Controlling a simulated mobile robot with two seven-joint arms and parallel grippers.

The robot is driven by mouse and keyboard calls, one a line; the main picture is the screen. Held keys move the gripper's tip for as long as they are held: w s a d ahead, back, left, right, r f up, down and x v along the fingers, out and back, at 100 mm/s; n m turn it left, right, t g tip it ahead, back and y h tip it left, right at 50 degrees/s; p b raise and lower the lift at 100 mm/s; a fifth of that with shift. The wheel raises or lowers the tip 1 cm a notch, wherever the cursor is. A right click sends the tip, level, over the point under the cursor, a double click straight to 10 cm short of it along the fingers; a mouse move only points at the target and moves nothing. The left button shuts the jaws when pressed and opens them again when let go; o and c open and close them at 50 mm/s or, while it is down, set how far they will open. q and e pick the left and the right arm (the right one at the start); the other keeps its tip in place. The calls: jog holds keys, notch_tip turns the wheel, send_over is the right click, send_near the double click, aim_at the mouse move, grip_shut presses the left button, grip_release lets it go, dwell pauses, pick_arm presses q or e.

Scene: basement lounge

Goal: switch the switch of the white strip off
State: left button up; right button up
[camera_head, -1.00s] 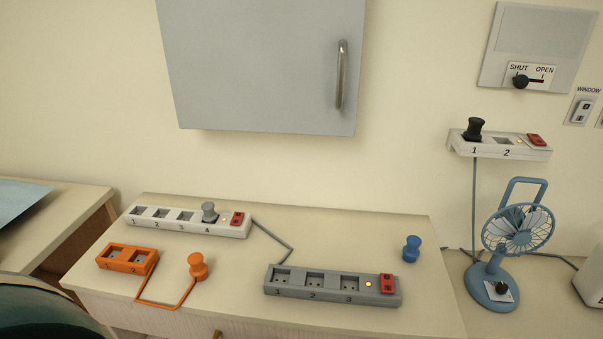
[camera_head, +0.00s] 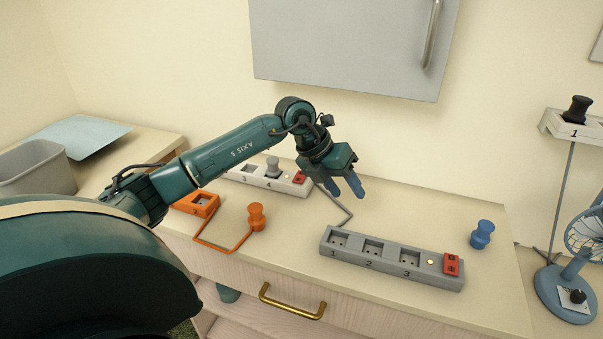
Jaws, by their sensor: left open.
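The white strip (camera_head: 258,182) lies at the back of the tabletop, with a grey plug (camera_head: 273,168) in socket 4. Its red switch (camera_head: 300,178) is at its right end. My left arm crosses in front and hides the strip's left part. My left gripper (camera_head: 347,190) is open and empty, fingers pointing down, just right of the red switch and apart from it. The switch's rocker position is too small to tell. My right gripper is not in view.
A grey strip (camera_head: 390,262) with a red switch and lit lamp lies in front right. An orange strip (camera_head: 200,204), orange plug (camera_head: 256,217) and blue plug (camera_head: 482,235) share the tabletop. A grey cabinet (camera_head: 345,45) hangs above.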

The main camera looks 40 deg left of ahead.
aim_at(301, 174)
pick_arm(q)
jog(key=a+r+n+y, duration=0.1)
jog(key=a+r+y, duration=0.2)
jog(key=a, duration=0.4)
jog(key=a+r+n+y, duration=0.2)
jog(key=a+r+y, duration=0.15)
jog(key=a, duration=0.45)
jog(key=shift+h, duration=0.25)
jog(key=x, duration=1.3)
jog(key=shift+w+d+r, duration=0.1)
jog(key=shift+w+d, duration=0.1)
jog(key=shift+d, duration=0.05)
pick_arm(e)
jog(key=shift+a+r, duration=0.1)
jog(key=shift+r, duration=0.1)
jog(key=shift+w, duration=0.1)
pick_arm(q)
jog(key=c, duration=1)
jog(key=shift+w+r+g+p, duration=0.25)
jog(key=shift+g+p, duration=0.15)
jog(key=shift+p, duration=0.45)
jog(key=shift+w+a+f+g+h, duration=0.15)
jog(key=shift+g+h, duration=0.15)
jog(key=shift+g, duration=0.3)
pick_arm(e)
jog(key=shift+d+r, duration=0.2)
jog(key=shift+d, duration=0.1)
